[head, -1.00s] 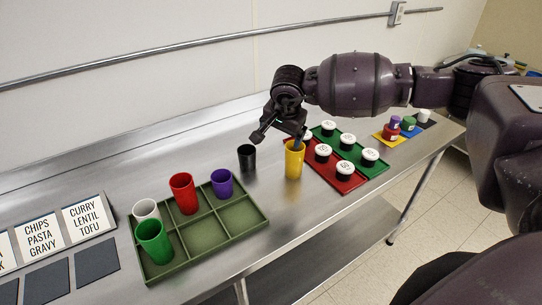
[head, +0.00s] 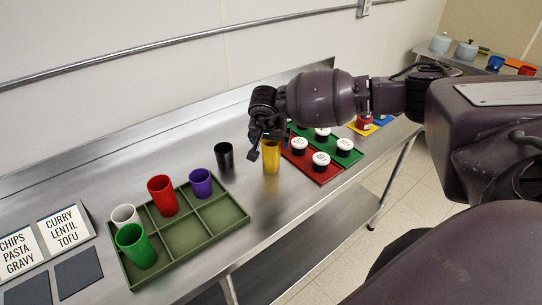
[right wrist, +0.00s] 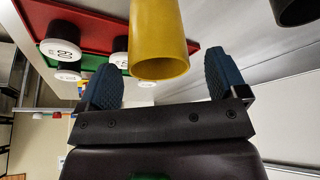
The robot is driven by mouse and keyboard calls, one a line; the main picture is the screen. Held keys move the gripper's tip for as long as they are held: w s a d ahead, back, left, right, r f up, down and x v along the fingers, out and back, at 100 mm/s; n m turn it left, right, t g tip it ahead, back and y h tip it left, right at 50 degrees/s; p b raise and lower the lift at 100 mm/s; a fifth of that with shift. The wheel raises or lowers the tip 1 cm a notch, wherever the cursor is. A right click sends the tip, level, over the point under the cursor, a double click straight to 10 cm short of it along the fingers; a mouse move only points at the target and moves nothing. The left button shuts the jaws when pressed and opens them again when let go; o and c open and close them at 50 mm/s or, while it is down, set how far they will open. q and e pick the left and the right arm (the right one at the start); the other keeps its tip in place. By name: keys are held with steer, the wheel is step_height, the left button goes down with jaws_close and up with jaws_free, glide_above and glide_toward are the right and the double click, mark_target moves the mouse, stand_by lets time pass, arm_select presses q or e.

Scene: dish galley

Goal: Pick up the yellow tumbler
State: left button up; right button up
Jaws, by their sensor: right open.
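The yellow tumbler (head: 271,158) stands upright on the steel counter, between the black tumbler and the red tray. My right gripper (head: 262,150) is open just at it, on its near-wall side in the head view. In the right wrist view the yellow tumbler (right wrist: 158,45) shows between the two blue-padded fingertips of my right gripper (right wrist: 163,78), with space on both sides. I cannot tell from this how deep it sits between the fingers. My left gripper is not in view.
A black tumbler (head: 224,156) stands close by on the left. A green divided tray (head: 186,238) holds red, purple, white and green tumblers. A red tray (head: 318,172) and a green tray (head: 330,142) with white-lidded jars lie to the right. The counter's front edge is close.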

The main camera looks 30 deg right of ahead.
mark_target(272, 144)
steer(key=shift+x, duration=1.75)
steer(key=c, duration=1)
steer(key=shift+r, duration=0.15)
